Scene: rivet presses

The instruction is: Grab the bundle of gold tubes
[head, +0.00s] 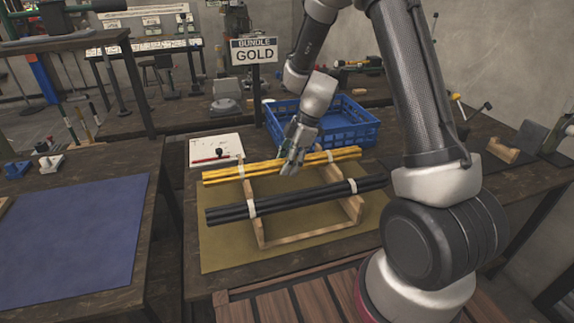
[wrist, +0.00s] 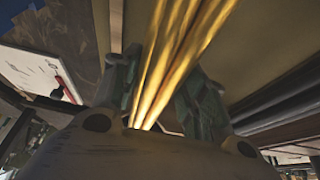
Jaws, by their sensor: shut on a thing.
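The bundle of gold tubes (head: 222,175) lies across the far part of a wooden rack (head: 259,229), tied with pale bands near its ends. My gripper (head: 292,165) is shut around the middle of the gold bundle. In the wrist view the gold tubes (wrist: 172,62) run between the two fingers of my gripper (wrist: 168,100). A bundle of black tubes (head: 300,199) lies on the same rack, nearer the front and parallel to the gold one. A sign (head: 254,52) behind reads "BUNDLE GOLD".
A blue crate (head: 352,135) stands behind the rack. A notepad (head: 216,148) with a red and dark item on it lies at the back left. The rack stands on an olive mat (head: 222,258). A blue mat (head: 70,240) covers the left table.

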